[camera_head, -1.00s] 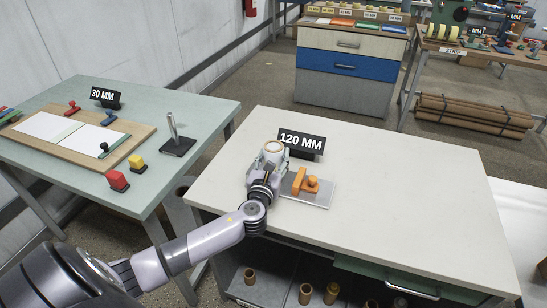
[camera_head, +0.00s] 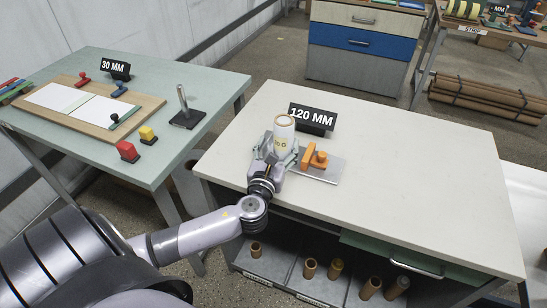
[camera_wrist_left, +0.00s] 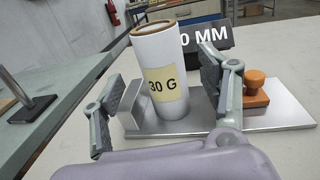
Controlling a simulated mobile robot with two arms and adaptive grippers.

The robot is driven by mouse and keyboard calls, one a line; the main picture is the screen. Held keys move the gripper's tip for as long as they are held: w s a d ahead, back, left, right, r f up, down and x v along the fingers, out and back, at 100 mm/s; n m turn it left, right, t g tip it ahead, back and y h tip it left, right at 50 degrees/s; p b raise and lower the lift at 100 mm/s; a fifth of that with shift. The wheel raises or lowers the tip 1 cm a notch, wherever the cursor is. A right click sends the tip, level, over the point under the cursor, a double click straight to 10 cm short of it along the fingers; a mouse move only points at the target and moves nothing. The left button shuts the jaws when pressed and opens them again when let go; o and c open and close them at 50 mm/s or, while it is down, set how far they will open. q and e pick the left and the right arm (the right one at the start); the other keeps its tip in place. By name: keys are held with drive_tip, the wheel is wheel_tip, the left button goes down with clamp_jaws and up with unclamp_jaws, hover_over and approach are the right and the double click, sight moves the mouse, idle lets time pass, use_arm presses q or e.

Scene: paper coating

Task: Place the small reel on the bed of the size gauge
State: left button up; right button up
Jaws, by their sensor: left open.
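The small reel (camera_head: 284,137) is a white roll with a brown core and a yellow "30 G" label. In the left wrist view the reel (camera_wrist_left: 161,60) stands upright on the metal bed (camera_wrist_left: 200,118) of the size gauge, between a grey metal block (camera_wrist_left: 132,106) and an orange slider (camera_wrist_left: 255,88). The gauge (camera_head: 325,170) lies on the white table. My left gripper (camera_head: 279,155) is open, with one finger on each side of the reel and visible gaps. Its palm is in front of the reel. My right gripper is not in view.
A "120 MM" sign (camera_head: 312,118) stands behind the gauge. The white table (camera_head: 410,170) is clear to the right. A green table (camera_head: 210,85) at left holds a board, stamps and a metal post (camera_head: 185,108). Brown rolls stand on the shelf below.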

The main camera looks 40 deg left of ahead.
use_arm(q)
drive_tip(key=v, duration=0.5)
drive_tip(key=shift+s, duration=0.1)
idle(0.3)
